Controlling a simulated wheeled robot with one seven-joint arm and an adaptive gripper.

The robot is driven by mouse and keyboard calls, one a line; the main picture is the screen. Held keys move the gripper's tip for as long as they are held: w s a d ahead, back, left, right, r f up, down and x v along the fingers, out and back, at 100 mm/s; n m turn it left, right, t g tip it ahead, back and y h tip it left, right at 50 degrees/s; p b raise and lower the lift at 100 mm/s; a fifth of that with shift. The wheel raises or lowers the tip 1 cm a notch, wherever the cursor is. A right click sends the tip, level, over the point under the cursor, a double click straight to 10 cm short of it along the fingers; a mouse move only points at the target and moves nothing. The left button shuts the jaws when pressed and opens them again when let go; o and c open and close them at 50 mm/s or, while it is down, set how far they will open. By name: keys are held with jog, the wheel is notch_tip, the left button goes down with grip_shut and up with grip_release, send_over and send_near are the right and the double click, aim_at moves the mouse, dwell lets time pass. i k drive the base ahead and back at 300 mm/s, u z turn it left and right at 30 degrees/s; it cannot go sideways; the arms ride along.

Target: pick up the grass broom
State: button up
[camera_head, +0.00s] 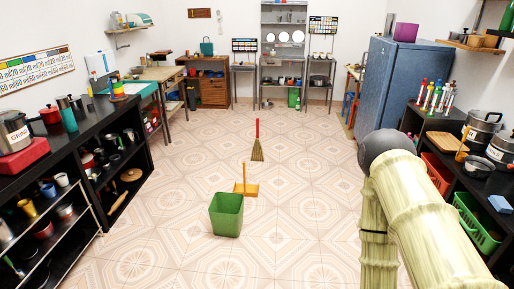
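The grass broom (258,150) stands upright on the tiled floor near the middle of the camera_head view. It has a red handle on top and olive-brown bristles below. An orange-yellow dustpan (246,189) with an upright handle is in front of it, slightly left. A green bin (227,214) stands nearer, left of the dustpan. My pale green arm, with a dark rounded joint, fills the lower right of the view. My gripper is not in view, so its opening and its distance from the broom do not show.
Black shelves (79,148) with pots and jars line the left. A blue fridge (386,84) and a loaded black shelf (445,125) stand on the right. A wooden cabinet (214,90) is at the back. The tiled floor (310,165) around the broom is largely clear.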

aim_at(257, 155)
jog(key=u, duration=0.45)
jog(key=i, duration=2.05)
jog(key=u, duration=1.15)
jog(key=i, duration=1.75)
jog(key=z, duration=0.3)
jog(key=i, duration=1.05)
jog(key=z, duration=1.55)
jog(key=i, duration=1.5)
jog(key=z, duration=0.35)
jog(key=i, duration=0.5)
jog(key=z, duration=0.15)
